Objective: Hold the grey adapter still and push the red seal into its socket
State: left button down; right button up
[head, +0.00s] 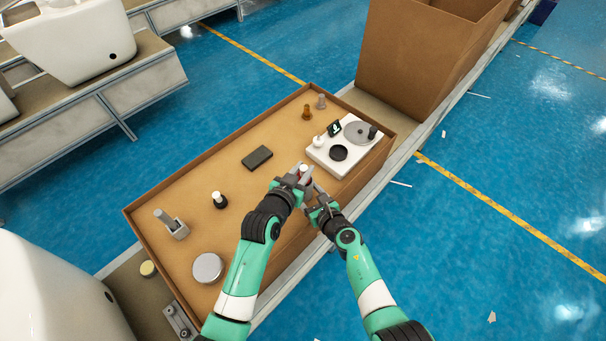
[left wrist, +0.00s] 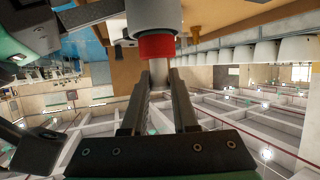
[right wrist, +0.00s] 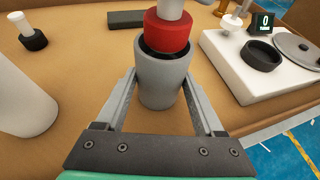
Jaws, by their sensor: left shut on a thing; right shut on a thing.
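The grey adapter (right wrist: 160,82) is an upright cup in the right wrist view, clasped between the fingers of my right gripper (right wrist: 158,95). In the head view my right gripper (head: 314,200) is close beside my left gripper (head: 302,181). The red seal (right wrist: 167,32) is a thick ring at the adapter's mouth. Its lower edge meets the dark socket, and most of it stands above the rim. In the left wrist view the red seal (left wrist: 157,47) sits on a pale stem held by my left gripper (left wrist: 158,78). The inside of the socket is mostly hidden.
The tray (head: 165,258) has raised edges. A white station (head: 322,160) with a dark ring (head: 338,153) and grey disc stands at right. A dark block (head: 257,158), a black-based peg (head: 219,200), a grey fixture (head: 175,228) and a pale round puck (head: 208,268) are spread about.

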pick_arm(q)
jog(key=shift+f, duration=1.25)
pick_arm(e)
jog(key=shift+f, duration=0.1)
pick_arm(q)
jog(key=shift+f, duration=0.15)
jog(key=c, duration=0.7)
grip_release()
jog(key=shift+s+r, duration=0.1)
jog(key=shift+r, duration=0.15)
jog(key=v, duration=1.1)
jog(key=shift+s+a+r, duration=0.15)
jog(key=shift+s+a, duration=0.05)
jog(key=shift+s, duration=0.1)
